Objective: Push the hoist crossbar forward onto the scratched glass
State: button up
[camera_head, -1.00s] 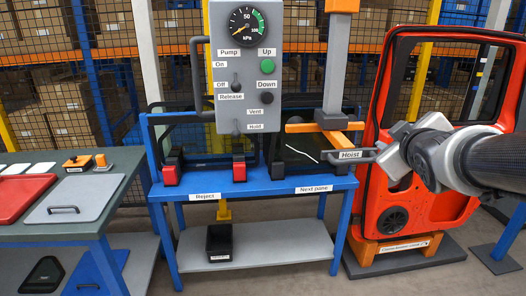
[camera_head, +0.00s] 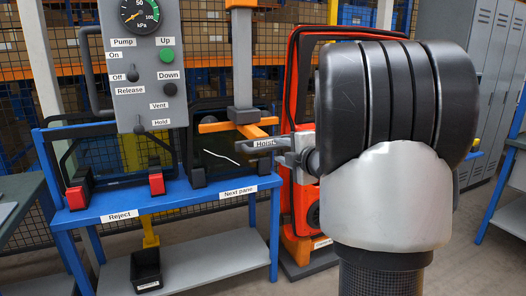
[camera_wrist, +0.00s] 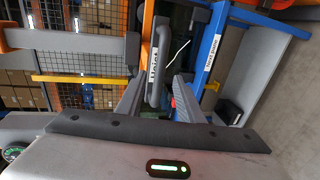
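The orange hoist crossbar (camera_head: 236,124) hangs from a grey column (camera_head: 242,65) in front of the scratched glass (camera_head: 222,172). The dark glass stands upright at the "Next pane" end of the blue bench and bears a white scratch. I cannot tell whether the crossbar touches it. The grey handle labelled "Hoist" (camera_head: 262,144) sticks out from the crossbar towards the right; it also shows in the wrist view (camera_wrist: 160,45). My gripper (camera_wrist: 158,84) is at this handle, with a finger on each side and what looks like a gap. My wrist hides part of it in the head view.
The blue bench (camera_head: 170,195) has red-topped clamps (camera_head: 156,184) at the "Reject" place. A grey panel (camera_head: 145,75) with a gauge, levers and buttons hangs above. A black bin (camera_head: 146,268) stands below.

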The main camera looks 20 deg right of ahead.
aim_at(273, 148)
jog(key=x, duration=0.7)
grip_shut()
